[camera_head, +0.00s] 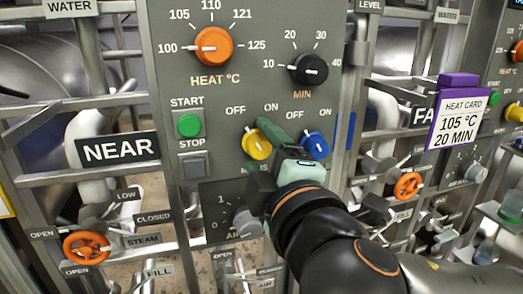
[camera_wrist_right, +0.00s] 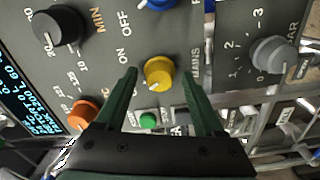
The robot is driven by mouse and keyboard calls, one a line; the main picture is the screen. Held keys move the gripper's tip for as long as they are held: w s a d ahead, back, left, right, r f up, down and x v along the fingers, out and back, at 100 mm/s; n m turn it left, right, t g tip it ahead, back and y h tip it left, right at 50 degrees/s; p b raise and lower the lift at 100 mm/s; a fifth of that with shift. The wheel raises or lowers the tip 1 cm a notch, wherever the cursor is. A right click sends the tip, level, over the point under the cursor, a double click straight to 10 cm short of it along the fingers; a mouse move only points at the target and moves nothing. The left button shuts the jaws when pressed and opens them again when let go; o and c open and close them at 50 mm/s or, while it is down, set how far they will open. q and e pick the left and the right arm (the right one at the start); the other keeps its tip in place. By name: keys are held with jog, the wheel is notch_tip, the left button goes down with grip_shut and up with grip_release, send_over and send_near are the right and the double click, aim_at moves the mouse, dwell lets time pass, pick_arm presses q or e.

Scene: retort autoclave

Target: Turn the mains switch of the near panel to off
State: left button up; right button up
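The near panel's mains switch is the yellow knob (camera_head: 256,144), below OFF and ON labels. Its white pointer leans up-left, toward OFF. In the right wrist view, the yellow knob (camera_wrist_right: 158,73) sits between the fingertips of my right gripper (camera_wrist_right: 163,74). The gripper is open, with a gap visible on each side of the knob. In the head view, the right gripper (camera_head: 266,152) reaches the panel from the lower right, one green finger on the knob's right, hiding part of the label below. My left gripper is not in view.
A blue knob (camera_head: 315,145) is close right of the yellow one. The green start button (camera_head: 189,125) is to its left. The orange heat knob (camera_head: 212,47) and black minutes knob (camera_head: 309,68) are above. Orange valve wheels (camera_head: 86,246) and rails are below.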

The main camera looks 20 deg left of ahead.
jog(key=b+v, duration=0.4)
jog(key=v, duration=0.8)
jog(key=shift+s+d, duration=0.15)
jog(key=shift+s, duration=0.05)
